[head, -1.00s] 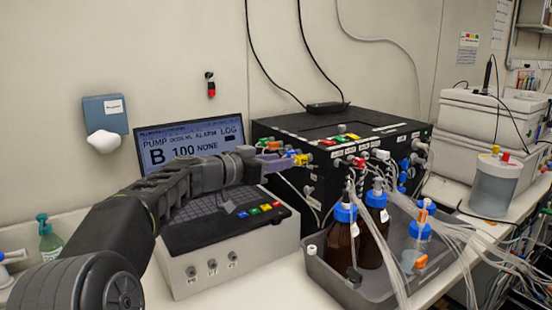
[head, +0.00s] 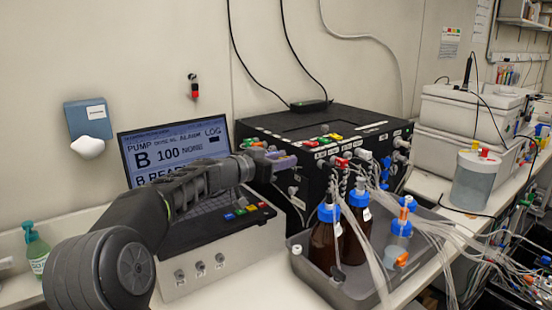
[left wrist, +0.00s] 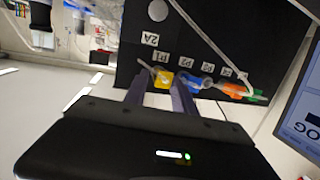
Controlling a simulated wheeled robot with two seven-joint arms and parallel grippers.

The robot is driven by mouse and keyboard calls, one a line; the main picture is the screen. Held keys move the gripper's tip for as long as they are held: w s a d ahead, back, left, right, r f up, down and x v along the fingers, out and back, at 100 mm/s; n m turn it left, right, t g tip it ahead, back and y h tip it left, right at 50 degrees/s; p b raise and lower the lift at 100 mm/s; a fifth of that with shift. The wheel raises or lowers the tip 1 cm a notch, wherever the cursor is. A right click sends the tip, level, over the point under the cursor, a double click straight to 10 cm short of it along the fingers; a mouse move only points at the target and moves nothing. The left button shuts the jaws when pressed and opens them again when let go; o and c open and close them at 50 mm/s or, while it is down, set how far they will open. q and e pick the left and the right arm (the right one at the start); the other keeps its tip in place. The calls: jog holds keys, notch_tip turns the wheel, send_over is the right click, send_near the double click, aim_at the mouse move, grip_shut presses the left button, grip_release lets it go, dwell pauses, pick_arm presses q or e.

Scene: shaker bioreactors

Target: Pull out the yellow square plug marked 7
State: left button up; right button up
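The yellow plug (left wrist: 163,79) sits on the front of the black box in the left wrist view, near paper labels such as P1. I cannot read a 7 on it. My left gripper (left wrist: 160,88) has its two purple fingers apart, one on each side of the yellow plug; I see a gap and cannot tell contact. In the head view my left gripper (head: 288,161) reaches the box's left front, and the yellow plug is hidden there. A blue plug (left wrist: 192,82) sits just right of the yellow one. My right gripper is not in view.
The black box (head: 330,125) stands behind a grey tray (head: 300,262) with brown bottles (head: 324,245) and many clear tubes. An orange and green connector (left wrist: 235,91) and a pale cable are near the plugs. A laptop-like screen (head: 170,150) stands left.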

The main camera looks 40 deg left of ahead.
pick_arm(q)
grip_shut()
dwell(0.3)
jog(key=shift+s, duration=0.1)
jog(key=shift+s+a+b, duration=0.2)
jog(key=shift+s+b, duration=0.3)
jog(key=shift+b, duration=0.3)
jog(key=shift+s, duration=0.15)
dwell(0.3)
jog(key=shift+s+a+b, duration=0.15)
jog(key=shift+s+b, duration=0.35)
jog(key=shift+b, duration=0.3)
jog(key=shift+s, duration=0.1)
